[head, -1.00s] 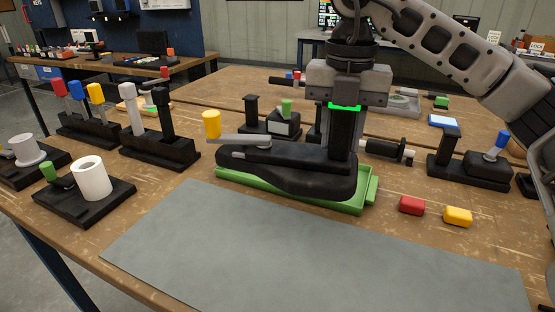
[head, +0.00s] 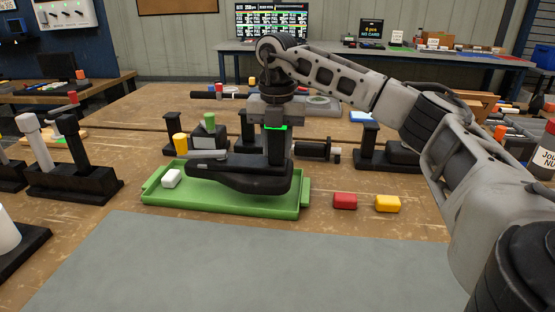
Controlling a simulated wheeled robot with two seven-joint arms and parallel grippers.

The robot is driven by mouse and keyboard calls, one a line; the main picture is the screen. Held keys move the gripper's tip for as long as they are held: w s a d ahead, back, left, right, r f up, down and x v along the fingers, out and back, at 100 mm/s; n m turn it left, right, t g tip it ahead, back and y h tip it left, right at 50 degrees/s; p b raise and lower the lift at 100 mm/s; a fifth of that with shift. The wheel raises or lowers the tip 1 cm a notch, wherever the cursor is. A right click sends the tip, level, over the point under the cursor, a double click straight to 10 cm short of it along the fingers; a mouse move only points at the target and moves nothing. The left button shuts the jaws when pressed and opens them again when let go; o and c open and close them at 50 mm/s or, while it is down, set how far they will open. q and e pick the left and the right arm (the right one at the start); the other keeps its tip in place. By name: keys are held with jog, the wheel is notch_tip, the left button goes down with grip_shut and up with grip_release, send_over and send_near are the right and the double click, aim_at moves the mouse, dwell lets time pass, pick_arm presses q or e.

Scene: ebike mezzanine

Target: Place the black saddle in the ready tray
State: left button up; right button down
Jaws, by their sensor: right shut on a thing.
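The black saddle (head: 235,175) is over the right part of the green tray (head: 165,200), lying roughly level with its nose to the left. I cannot tell whether its underside touches the tray floor. My right gripper (head: 277,155) points down and is shut on the saddle's right, wider end. My left gripper is not in view.
A red block (head: 345,201) and a yellow block (head: 387,203) lie right of the tray. A grey mat (head: 230,265) lies clear in front. Black stands with tools (head: 70,180) are at left; another black stand (head: 385,155) is behind right.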

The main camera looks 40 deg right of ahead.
aim_at(278, 161)
jog(key=f, duration=0.3)
jog(key=shift+w+d+f, duration=0.2)
jog(key=shift+w+d, duration=0.1)
jog(key=shift+d, duration=0.1)
jog(key=shift+f, duration=0.4)
jog(key=c, duration=1)
grip_release()
jog(key=shift+f, duration=0.1)
jog(key=shift+c, duration=0.2)
notch_tip(278, 161, up, 12)
jog(key=shift+r+p, duration=0.2)
jog(key=shift+p, duration=0.1)
jog(key=shift+s+f, duration=0.1)
jog(key=shift+s, duration=0.05)
